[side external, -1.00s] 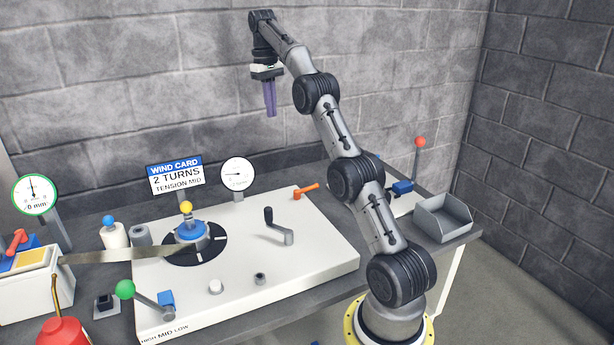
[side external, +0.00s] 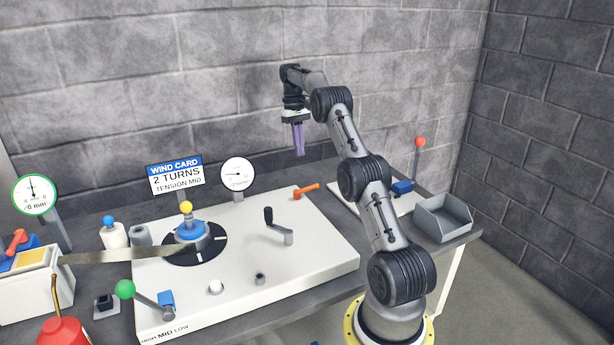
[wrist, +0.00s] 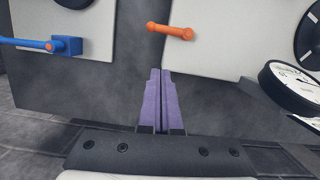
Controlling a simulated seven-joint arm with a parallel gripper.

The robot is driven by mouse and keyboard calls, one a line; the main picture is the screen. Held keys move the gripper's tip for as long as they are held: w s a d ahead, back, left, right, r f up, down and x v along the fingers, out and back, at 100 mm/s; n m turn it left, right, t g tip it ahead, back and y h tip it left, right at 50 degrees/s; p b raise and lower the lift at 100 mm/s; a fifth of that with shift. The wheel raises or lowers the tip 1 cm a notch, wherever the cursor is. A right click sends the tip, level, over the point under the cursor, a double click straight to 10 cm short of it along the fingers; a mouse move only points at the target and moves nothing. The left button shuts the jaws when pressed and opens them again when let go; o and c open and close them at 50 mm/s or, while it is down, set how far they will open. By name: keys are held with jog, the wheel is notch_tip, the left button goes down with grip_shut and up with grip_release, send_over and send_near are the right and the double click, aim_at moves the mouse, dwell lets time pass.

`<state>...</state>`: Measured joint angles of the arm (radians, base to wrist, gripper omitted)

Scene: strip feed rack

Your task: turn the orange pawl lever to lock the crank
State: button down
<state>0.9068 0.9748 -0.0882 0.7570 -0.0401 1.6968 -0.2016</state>
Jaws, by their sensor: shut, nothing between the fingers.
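The orange pawl lever (side external: 306,191) lies at the back right corner of the white board, its arm pointing right and slightly up in the side external view. It also shows in the wrist view (wrist: 170,31), ahead of my fingertips. The crank (side external: 278,226) stands on the white board to the left and in front of the lever, its handle upright. My gripper (side external: 300,154) is shut and empty, its purple fingers pointing down in the air above and behind the lever. In the wrist view my fingers (wrist: 160,74) are together and apart from the lever.
A blue-hubbed reel (side external: 192,233) with a yellow knob holds a strip at the board's left. A round gauge (side external: 238,173) and a wind card (side external: 175,176) stand at the back. Right of the board are a blue block (side external: 402,187) and a grey tray (side external: 442,219).

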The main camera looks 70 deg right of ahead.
jog(key=s+a+f, duration=0.3)
jog(key=f, duration=0.4)
jog(key=shift+s+f, duration=0.25)
jog(key=shift+f, duration=0.15)
